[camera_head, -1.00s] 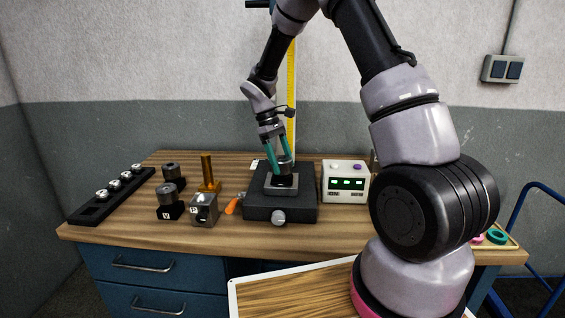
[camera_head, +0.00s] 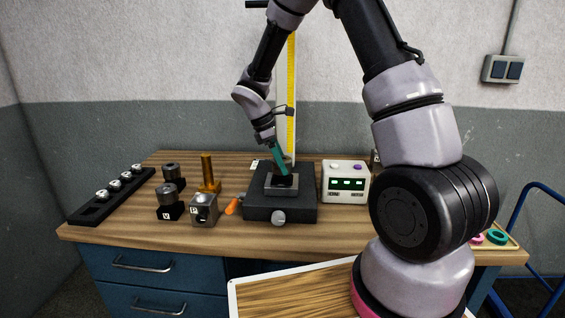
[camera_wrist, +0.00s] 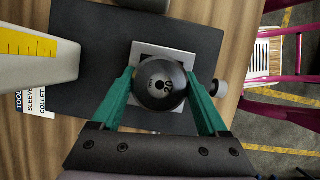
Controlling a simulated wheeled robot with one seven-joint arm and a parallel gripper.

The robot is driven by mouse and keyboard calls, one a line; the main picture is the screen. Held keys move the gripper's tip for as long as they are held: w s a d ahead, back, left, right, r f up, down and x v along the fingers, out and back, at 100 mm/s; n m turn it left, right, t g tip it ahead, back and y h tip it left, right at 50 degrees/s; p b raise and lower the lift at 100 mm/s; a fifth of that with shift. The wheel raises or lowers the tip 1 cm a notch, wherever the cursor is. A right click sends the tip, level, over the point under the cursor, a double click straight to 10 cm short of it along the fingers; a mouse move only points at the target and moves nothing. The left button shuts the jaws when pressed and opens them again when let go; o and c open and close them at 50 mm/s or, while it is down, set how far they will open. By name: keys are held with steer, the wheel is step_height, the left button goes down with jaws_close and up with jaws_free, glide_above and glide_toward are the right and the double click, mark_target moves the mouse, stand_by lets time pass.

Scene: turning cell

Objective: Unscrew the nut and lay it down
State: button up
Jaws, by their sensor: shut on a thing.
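The nut (camera_wrist: 160,84) is a dark round piece with pale markings and a small hole in its middle. It sits over the square metal plate (camera_wrist: 147,47) of a black block fixture (camera_head: 257,205). My gripper (camera_wrist: 161,82) has its two teal fingers on opposite sides of the nut, shut on it. In the head view my gripper (camera_head: 282,170) points down at the fixture, and its fingers mostly hide the nut. I cannot tell how far the nut is threaded on.
Left of the fixture are an orange-handled tool (camera_head: 232,206), a brass post (camera_head: 207,172), dark holders (camera_head: 169,204), a metal block (camera_head: 204,209) and a black rack (camera_head: 92,211). A white display box (camera_head: 345,190) stands on the right. A yellow scale (camera_head: 291,95) rises behind. The front tabletop is clear.

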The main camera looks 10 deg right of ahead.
steer(key=shift+a+n, duration=0.35)
steer(key=shift+n, duration=0.15)
steer(key=o, duration=1.4)
steer(key=shift+f, duration=0.1)
steer(key=shift+d, duration=0.1)
